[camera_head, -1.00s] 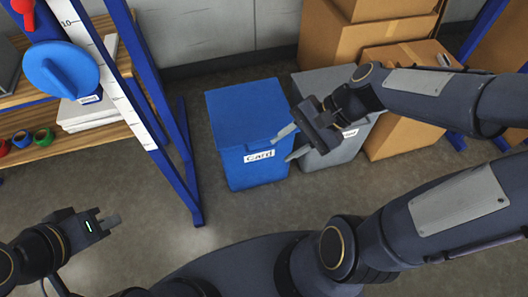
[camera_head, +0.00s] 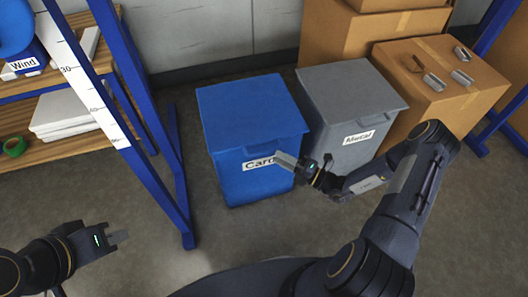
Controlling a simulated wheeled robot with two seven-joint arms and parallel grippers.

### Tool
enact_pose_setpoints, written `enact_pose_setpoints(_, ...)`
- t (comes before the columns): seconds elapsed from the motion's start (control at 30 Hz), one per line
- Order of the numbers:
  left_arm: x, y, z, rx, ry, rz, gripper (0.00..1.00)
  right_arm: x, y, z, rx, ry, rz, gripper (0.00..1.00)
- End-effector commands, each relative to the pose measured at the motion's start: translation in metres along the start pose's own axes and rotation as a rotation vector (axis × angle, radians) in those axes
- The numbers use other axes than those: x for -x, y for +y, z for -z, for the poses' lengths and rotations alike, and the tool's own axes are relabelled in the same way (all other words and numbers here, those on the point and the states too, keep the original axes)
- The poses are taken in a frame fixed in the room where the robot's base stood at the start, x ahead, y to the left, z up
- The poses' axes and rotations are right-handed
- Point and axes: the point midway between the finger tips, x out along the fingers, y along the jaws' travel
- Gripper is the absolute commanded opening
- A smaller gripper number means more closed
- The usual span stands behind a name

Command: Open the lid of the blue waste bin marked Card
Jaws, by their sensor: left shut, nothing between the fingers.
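The blue Card bin (camera_head: 233,180) stands upright on the floor, its label partly covered. Its blue lid (camera_head: 250,105) lies flat and closed on top. My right gripper (camera_head: 283,159) is in front of the bin's right front side, just below the lid's front edge. A grey finger overlaps the right end of the Card label; I cannot tell whether it touches the bin or how far the fingers are apart. My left gripper (camera_head: 120,237) is shut and empty at the lower left, away from the bin.
A grey Metal bin (camera_head: 345,100) stands close to the right of the blue bin. Cardboard boxes (camera_head: 445,85) are behind and right, with metal pieces on one. A blue-framed shelf (camera_head: 160,170) stands at the left. Floor in front of the blue bin is clear.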

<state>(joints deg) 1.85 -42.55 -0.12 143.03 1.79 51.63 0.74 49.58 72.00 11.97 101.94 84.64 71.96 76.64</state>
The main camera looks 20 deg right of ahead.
Motion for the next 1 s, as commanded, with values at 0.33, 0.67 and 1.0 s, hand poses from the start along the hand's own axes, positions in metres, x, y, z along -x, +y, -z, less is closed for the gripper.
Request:
enact_pose_setpoints(0.33,-0.009,-0.004,-0.005,0.000,0.000,0.000,0.00,-0.054,0.000,0.001,0.004,0.006,-0.001,0.34)
enact_pose_setpoints(0.67,-0.012,-0.005,-0.006,0.000,0.000,0.000,0.00,-0.073,0.001,0.001,0.004,0.005,0.001,0.34)
enact_pose_setpoints(1.0,-0.011,-0.005,-0.006,0.000,0.000,0.000,0.00,-0.073,0.001,0.001,0.005,0.005,0.000,0.11)
